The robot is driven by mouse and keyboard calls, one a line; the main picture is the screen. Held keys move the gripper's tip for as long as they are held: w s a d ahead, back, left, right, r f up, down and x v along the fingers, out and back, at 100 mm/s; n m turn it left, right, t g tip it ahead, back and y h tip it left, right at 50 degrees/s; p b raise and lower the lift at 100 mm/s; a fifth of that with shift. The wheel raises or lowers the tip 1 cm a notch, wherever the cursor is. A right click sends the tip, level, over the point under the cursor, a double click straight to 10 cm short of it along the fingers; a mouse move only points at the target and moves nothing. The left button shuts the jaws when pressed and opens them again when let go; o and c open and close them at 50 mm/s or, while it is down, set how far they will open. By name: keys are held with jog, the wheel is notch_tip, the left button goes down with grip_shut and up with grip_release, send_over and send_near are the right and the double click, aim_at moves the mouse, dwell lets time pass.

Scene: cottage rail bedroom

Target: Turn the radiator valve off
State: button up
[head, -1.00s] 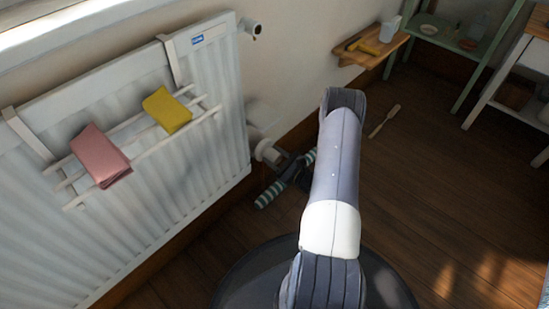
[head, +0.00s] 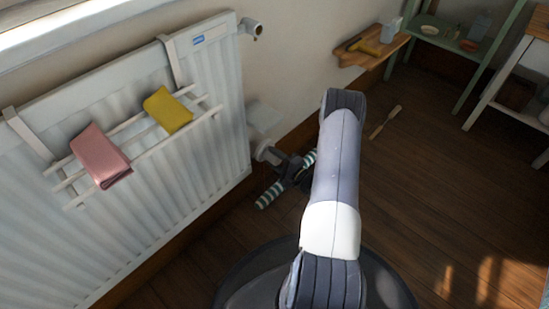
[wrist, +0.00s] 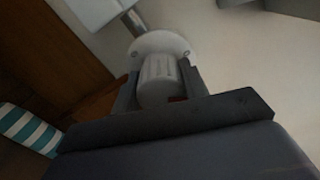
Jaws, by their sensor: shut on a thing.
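The radiator valve (head: 262,150) is a white knob low at the right end of the white radiator (head: 190,130). In the wrist view the ribbed white valve knob (wrist: 158,80) sits between the two dark fingers, with a pale round collar behind it. My gripper (head: 280,160) is shut on the knob, one finger on each side; it also fills the lower part of the wrist view (wrist: 160,88). A small red mark shows beside the knob near the right finger. In the head view my gripper covers part of the knob.
A striped green and white roll (head: 265,200) lies on the floor below my gripper; its stripes show at left in the wrist view (wrist: 28,128). A rack with a pink cloth (head: 100,155) and yellow cloth (head: 167,109) hangs on the radiator. A wooden shelf (head: 350,59) is on the wall.

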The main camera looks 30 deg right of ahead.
jog(key=n, duration=0.4)
jog(key=shift+f+n, duration=0.1)
jog(key=shift+n, duration=0.3)
dwell(0.4)
jog(key=o, duration=1)
jog(key=p+v, duration=0.3)
jog(key=v, duration=0.7)
jog(key=shift+s+d, duration=0.15)
jog(key=shift+s, duration=0.25)
